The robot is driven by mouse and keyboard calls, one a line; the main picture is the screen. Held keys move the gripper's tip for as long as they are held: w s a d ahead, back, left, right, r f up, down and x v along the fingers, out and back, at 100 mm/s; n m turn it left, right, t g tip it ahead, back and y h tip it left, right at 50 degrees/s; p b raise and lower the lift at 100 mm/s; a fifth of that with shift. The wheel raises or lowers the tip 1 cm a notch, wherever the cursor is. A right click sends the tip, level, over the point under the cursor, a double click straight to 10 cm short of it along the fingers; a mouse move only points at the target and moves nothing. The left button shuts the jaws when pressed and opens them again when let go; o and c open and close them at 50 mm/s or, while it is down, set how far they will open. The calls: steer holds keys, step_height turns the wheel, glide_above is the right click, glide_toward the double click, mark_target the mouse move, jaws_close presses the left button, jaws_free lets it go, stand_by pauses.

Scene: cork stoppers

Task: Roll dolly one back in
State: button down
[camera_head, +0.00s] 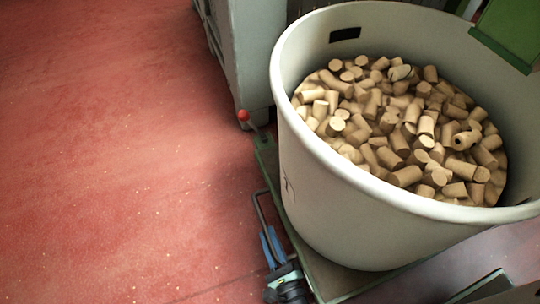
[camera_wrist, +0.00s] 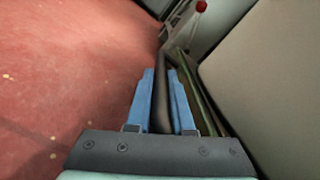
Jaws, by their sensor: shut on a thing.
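The dolly (camera_head: 266,152) is a low green platform under a large pale tub (camera_head: 330,185) filled with cork stoppers (camera_head: 395,125). A dark bar handle (camera_head: 258,208) stands at the dolly's left side, with a red ball knob (camera_head: 243,115) further along that edge. My gripper (camera_head: 272,244) has blue fingers and is shut on the bar handle at the lower middle. In the wrist view the bar handle (camera_wrist: 178,95) runs between the two blue fingers (camera_wrist: 164,100). Any number on the dolly cannot be made out.
A grey cabinet-like unit (camera_head: 245,50) stands behind the tub's left side, close to the red knob. A green panel (camera_head: 508,32) shows at the upper right. The red floor (camera_head: 110,160) on the left is clear apart from small specks.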

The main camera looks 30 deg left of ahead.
steer(key=c, duration=0.8)
jaws_free()
steer(key=shift+w+d, duration=0.25)
steer(key=shift+w, duration=0.05)
steer(key=v, duration=1.3)
steer(key=shift+s+p, duration=0.15)
steer(key=shift+p, duration=0.15)
steer(key=shift+a, duration=0.1)
